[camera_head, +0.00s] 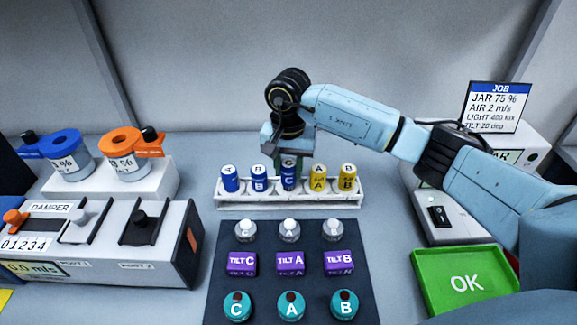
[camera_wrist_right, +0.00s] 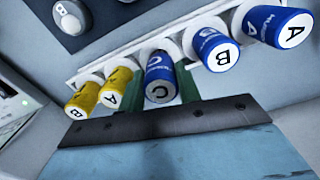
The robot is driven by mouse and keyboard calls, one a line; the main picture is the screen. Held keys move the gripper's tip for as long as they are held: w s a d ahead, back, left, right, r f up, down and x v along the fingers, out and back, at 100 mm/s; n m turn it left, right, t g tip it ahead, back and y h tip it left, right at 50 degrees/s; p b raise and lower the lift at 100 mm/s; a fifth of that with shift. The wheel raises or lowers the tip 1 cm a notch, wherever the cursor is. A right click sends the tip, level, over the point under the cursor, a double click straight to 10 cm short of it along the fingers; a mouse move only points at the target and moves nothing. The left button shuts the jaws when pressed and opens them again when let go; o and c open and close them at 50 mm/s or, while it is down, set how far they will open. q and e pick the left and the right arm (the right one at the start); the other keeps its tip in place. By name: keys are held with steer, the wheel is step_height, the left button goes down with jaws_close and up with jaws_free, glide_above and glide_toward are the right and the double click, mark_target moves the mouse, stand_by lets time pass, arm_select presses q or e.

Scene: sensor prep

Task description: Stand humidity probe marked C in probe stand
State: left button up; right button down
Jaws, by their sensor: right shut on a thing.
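The blue humidity probe C (camera_head: 288,180) is at the middle place of the white probe stand (camera_head: 235,201), between its blue and yellow neighbours. In the right wrist view probe C (camera_wrist_right: 159,78) shows its letter between the green fingers. My right gripper (camera_head: 288,163) reaches in from behind the stand and is shut on probe C. Probe C looks upright; I cannot tell if its lower end is fully seated. Blue probes A (camera_head: 230,179) and B (camera_head: 258,179) stand left of it. My left gripper is not in view.
Yellow probes A (camera_head: 318,179) and B (camera_head: 347,179) stand close on the right. A dark mat (camera_head: 265,235) in front holds several small sensors. A green OK tray (camera_head: 425,263) lies at right, a damper box (camera_head: 190,240) at left.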

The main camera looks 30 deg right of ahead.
steer(key=shift+f+b, duration=0.85)
steer(key=shift+b, duration=0.25)
stand_by(1.1)
steer(key=c, duration=0.7)
jaws_free()
steer(key=shift+o, duration=0.2)
steer(key=shift+r, duration=0.15)
steer(key=shift+r+p, duration=2.25)
steer(key=shift+r, duration=1.6)
